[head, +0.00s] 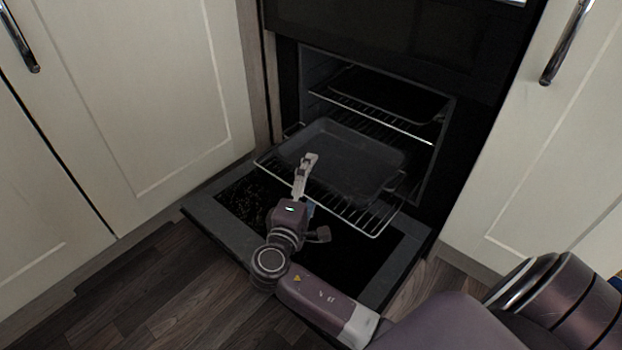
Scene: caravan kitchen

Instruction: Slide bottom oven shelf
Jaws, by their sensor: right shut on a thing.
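The oven is open, with its door (232,242) folded down flat in front. The bottom oven shelf (372,220), a wire rack, sticks partly out of the cavity over the door. A dark baking tray (345,155) rests on it. My right gripper (307,165) is at the front edge of this shelf, left of its middle, shut on the shelf; its fingers partly hide the contact. The right arm reaches in from the lower right. The left gripper is not in view.
An upper wire shelf (372,112) with a dark tray sits inside the oven. Cream cupboards stand close on the left (140,90) and right (545,170), with metal handles (567,40). Wooden floor (150,290) lies free at the lower left.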

